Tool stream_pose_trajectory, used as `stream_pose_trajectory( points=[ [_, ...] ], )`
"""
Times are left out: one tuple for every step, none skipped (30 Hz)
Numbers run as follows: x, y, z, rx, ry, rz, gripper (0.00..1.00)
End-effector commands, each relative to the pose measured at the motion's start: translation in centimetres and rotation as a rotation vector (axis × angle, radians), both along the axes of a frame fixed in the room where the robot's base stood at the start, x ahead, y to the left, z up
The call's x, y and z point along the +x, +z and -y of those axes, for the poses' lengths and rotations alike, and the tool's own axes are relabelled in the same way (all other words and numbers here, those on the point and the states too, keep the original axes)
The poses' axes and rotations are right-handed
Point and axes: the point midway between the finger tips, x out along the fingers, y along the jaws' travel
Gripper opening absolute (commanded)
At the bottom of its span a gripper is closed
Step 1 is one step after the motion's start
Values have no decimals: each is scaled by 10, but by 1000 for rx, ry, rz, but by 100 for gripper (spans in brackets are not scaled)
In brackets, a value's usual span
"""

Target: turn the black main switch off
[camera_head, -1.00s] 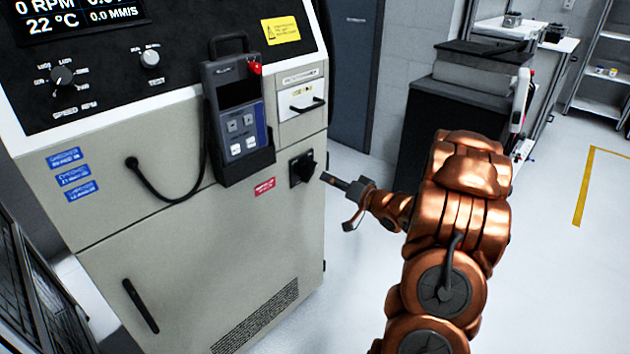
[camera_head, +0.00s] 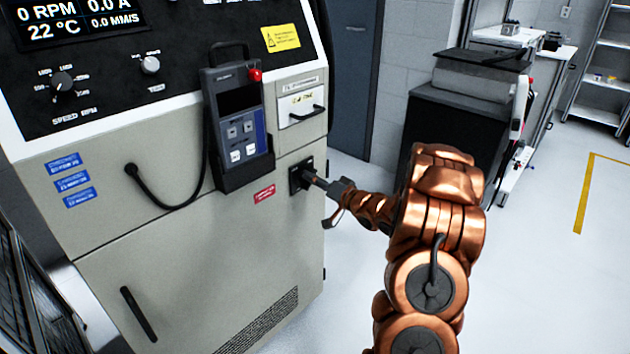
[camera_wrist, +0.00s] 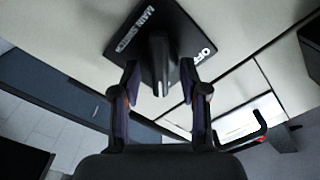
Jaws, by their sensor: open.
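The black main switch (camera_head: 297,178) is on the front of the grey cabinet, below and right of the handheld pendant. In the wrist view its black plate (camera_wrist: 150,30) carries the labels "MAIN SWITCH" and "OFF", and its raised handle (camera_wrist: 159,62) points toward my gripper. My gripper (camera_wrist: 160,85) is open, with one finger on each side of the handle's near end. I cannot tell whether the fingers touch it. In the head view my gripper (camera_head: 318,182) reaches the switch from the right, and its fingertips are partly hard to make out.
The pendant (camera_head: 238,120) hangs in a holder up and left of the switch, with a looped cable (camera_head: 160,190). The floor (camera_head: 540,270) on the right is clear.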

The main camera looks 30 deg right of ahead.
Motion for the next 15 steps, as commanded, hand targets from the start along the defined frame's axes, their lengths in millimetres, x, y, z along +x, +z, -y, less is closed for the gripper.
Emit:
stream_pose_trajectory(
  points=[
    [1,0,-1,0,0,0,44],
    [2,0,-1,0,0,0,44],
    [2,0,-1,0,0,0,44],
    [2,0,-1,0,0,0,44],
    [2,0,-1,0,-1,-1,44],
    [2,0,0,0,-1,-1,44],
    [2,0,0,0,-1,-1,44],
    [2,0,0,0,-1,-1,44],
    [2,0,0,0,-1,-1,44],
    [2,0,0,0,-1,-1,41],
    [2,0,0,0,-1,-1,38],
    [2,0,0,0,-1,-1,33],
    [2,0,0,0,-1,-1,30],
    [2,0,0,0,-1,-1,27],
    [2,0,0,0,-1,-1,23]
  ],
)
